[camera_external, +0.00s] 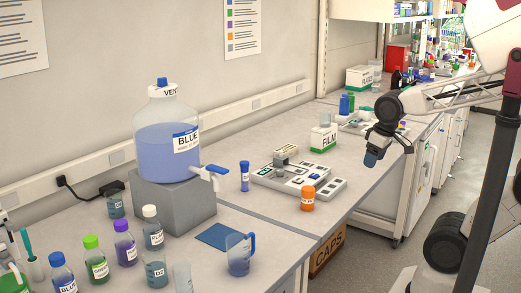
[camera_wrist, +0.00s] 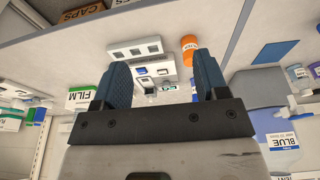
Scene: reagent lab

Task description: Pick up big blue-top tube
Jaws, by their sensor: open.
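The big blue-top tube (camera_external: 244,176) stands upright on the bench, a blue tube with a darker blue top, left of the grey tray and just right of the dispenser's tap. I cannot make it out clearly in the wrist view; my right-hand finger may hide it. My gripper (camera_external: 371,158) is up in the air over the bench's right edge, right of and well apart from the tube. In the wrist view my gripper (camera_wrist: 163,72) has its two blue fingers spread with nothing held between them.
A grey tray rack (camera_external: 300,180) and an orange bottle (camera_external: 308,198) stand right of the tube. The large BLUE dispenser (camera_external: 160,150) sits on a grey block (camera_external: 175,205) to its left. A FILM box (camera_external: 323,137) stands behind. A blue-handled beaker (camera_external: 238,255) is in front.

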